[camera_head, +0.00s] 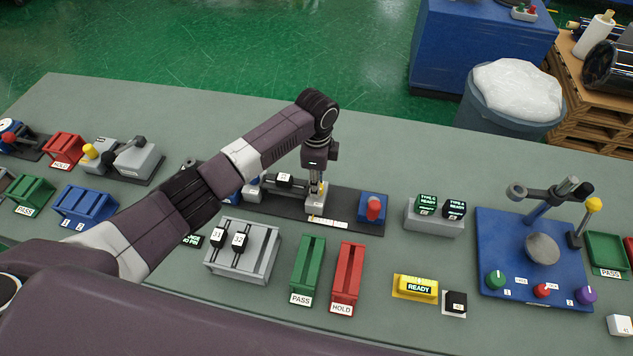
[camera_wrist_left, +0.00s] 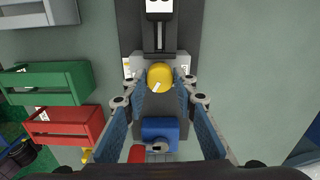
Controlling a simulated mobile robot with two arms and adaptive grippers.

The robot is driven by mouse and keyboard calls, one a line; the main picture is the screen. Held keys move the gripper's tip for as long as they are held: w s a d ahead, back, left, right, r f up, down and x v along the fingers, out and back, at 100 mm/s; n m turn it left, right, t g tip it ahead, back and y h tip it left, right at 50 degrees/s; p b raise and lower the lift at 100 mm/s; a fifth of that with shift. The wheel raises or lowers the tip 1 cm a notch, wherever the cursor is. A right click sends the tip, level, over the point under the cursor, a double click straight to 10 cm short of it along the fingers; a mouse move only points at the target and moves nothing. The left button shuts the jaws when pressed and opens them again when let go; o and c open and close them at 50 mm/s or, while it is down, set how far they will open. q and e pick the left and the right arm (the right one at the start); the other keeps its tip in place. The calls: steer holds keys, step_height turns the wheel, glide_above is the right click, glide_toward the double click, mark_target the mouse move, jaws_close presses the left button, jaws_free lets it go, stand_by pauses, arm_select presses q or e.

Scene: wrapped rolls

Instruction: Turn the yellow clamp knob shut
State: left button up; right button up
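The yellow clamp knob (camera_wrist_left: 159,75) shows in the left wrist view, on a fixture on a dark base plate (camera_head: 350,219). My left gripper (camera_head: 316,189) points down over this fixture, near the plate's middle, in the head view. In the left wrist view its two fingers (camera_wrist_left: 159,78) stand apart, one on each side of the knob. I cannot tell whether the fingertips touch it. In the head view the knob is mostly hidden by the gripper. My right gripper is not in view.
A blue block with a red button (camera_head: 373,208) stands right of the gripper on the same plate. In front are a grey rack (camera_head: 257,270), a green PASS tray (camera_head: 306,272) and a red HOLD tray (camera_head: 346,280). A blue fixture (camera_head: 520,278) stands at the right.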

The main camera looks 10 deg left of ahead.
arm_select(q)
steer(key=o, duration=0.4)
steer(key=shift+r, duration=0.1)
step_height(320, 180, up, 12)
stand_by(0.4)
stand_by(0.4)
